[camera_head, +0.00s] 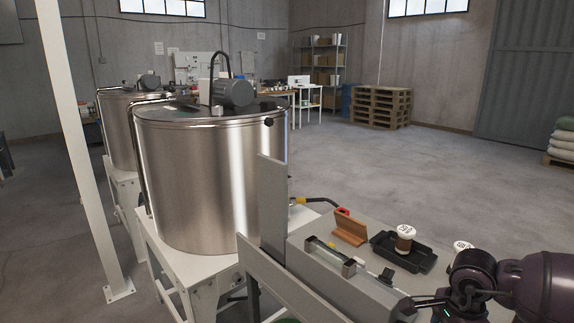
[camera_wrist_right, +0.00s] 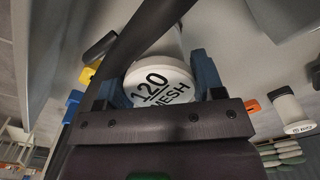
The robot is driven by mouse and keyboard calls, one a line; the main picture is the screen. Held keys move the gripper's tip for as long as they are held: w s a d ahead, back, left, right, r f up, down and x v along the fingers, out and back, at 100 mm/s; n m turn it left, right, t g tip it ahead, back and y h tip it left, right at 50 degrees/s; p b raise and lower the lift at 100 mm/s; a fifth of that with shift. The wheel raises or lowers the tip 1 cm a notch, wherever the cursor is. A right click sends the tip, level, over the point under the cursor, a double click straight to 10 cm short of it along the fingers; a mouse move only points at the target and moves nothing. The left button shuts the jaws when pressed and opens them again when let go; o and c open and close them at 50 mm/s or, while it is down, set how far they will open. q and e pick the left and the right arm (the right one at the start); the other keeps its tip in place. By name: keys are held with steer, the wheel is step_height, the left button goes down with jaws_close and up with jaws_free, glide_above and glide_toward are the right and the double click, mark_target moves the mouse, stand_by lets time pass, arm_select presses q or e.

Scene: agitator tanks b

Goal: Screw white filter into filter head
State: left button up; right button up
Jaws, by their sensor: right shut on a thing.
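In the right wrist view my right gripper (camera_wrist_right: 158,80) is shut on a filter with a round white end cap (camera_wrist_right: 158,92) marked "120 MESH". The cap faces the camera, and a pale body extends behind it between the blue fingers. In the head view my right arm comes in at the lower right; its fingertips and the held filter are not clearly visible there. I cannot make out the filter head, or whether the held filter touches it. My left gripper is in neither view.
A black tray (camera_head: 381,250) on the bench holds a brown, white-capped filter (camera_head: 405,239). Another white cap (camera_head: 462,246) shows beside my right arm. A brown wooden block (camera_head: 350,231) stands left of the tray. A large steel tank (camera_head: 205,180) and grey panels (camera_head: 271,215) bound the left.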

steer(key=m+p, duration=0.1)
steer(key=m, duration=0.2)
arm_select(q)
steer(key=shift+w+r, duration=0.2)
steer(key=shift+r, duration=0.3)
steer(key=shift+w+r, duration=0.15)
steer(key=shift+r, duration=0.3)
arm_select(e)
steer(key=shift+m, duration=0.4)
steer(key=o, duration=1)
steer(key=shift+m+p, duration=0.3)
steer(key=shift+m, duration=0.2)
steer(key=shift+c, duration=0.2)
steer(key=o, duration=0.5)
steer(key=shift+f, duration=0.1)
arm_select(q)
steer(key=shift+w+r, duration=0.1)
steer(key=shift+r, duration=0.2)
